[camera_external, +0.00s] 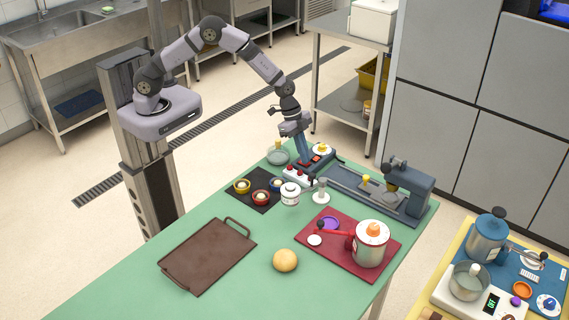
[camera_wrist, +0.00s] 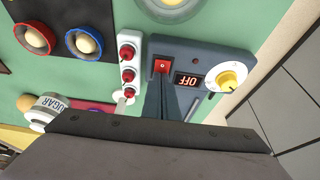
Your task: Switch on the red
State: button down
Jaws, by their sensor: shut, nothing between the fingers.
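A red rocker switch (camera_wrist: 162,66) is set in a dark blue control panel (camera_wrist: 215,53). Beside it a small display (camera_wrist: 187,80) reads OFF in red, and a yellow knob (camera_wrist: 229,79) sits on a white dial. The panel also shows in the external view (camera_external: 329,157) at the table's far edge. My gripper (camera_wrist: 163,82) is shut and empty, its tips pointing at the red switch, very near it; I cannot tell whether they touch. In the external view my gripper (camera_external: 305,161) points down at the panel.
A white block (camera_wrist: 130,62) with three red knobs stands left of the panel. A dark mat with small bowls (camera_external: 262,198), a sugar jar (camera_external: 290,194) and a blue machine (camera_external: 405,187) are close by. The green table (camera_external: 215,214) has clear room in front.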

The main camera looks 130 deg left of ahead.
jog(key=shift+w+f, duration=0.1)
jog(key=shift+f, duration=0.15)
jog(key=shift+r, duration=0.15)
